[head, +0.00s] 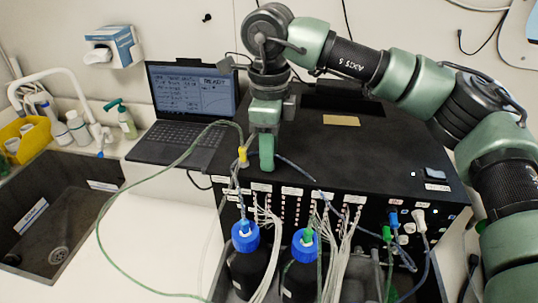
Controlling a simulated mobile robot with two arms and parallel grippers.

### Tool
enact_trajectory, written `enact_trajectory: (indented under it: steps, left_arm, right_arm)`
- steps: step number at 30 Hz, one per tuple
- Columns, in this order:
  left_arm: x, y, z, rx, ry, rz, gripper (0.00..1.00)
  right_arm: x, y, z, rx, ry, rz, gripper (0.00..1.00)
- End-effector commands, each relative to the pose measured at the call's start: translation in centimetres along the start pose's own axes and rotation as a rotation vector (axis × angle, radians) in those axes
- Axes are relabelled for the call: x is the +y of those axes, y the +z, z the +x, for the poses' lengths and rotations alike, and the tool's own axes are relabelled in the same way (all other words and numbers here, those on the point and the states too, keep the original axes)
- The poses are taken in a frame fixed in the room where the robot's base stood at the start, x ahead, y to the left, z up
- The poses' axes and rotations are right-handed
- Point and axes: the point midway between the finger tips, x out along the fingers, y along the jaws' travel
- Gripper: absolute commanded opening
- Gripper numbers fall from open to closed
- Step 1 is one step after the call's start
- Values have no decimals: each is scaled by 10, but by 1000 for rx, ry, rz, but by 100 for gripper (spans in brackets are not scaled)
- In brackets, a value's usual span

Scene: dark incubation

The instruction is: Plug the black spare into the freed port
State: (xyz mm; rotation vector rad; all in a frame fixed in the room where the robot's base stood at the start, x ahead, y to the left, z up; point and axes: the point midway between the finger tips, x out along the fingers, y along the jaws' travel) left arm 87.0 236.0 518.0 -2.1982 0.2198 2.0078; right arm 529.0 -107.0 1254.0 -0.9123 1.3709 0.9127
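My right gripper (266,152) points down over the top front edge of the black instrument box (375,150). Its fingers are seen almost edge-on, so I cannot tell their opening. A yellow connector (242,156) on a green cable is just left of the fingers. A dark blue-grey cable (298,168) runs from beside the fingers to the right over the box edge. Blue (393,219), green (387,234) and white (419,218) plugs are at the right of the front panel. I cannot make out the black spare or a clearly empty port. My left gripper is not in view.
Two dark bottles with blue caps (245,235) (305,244) and bundles of pale tubing (345,245) crowd the front panel. A laptop (195,95) stands at the back left. A sink (60,215) is at the left. The white counter (150,235) is mostly clear.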

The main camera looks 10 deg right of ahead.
Motion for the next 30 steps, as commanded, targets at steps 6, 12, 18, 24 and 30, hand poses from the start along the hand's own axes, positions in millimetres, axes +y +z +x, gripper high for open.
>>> enact_trajectory:
  steps: [6,12,18,24,30]
  left_arm:
    - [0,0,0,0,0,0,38]
    - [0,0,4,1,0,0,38]
    - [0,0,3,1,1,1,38]
    - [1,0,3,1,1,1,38]
    - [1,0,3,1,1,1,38]
  right_arm:
    - [0,0,0,0,0,0,35]
    - [0,0,1,0,0,0,35]
    - [0,0,0,0,0,0,35]
    - [0,0,0,0,0,0,0]
    - [0,0,0,0,0,0,0]
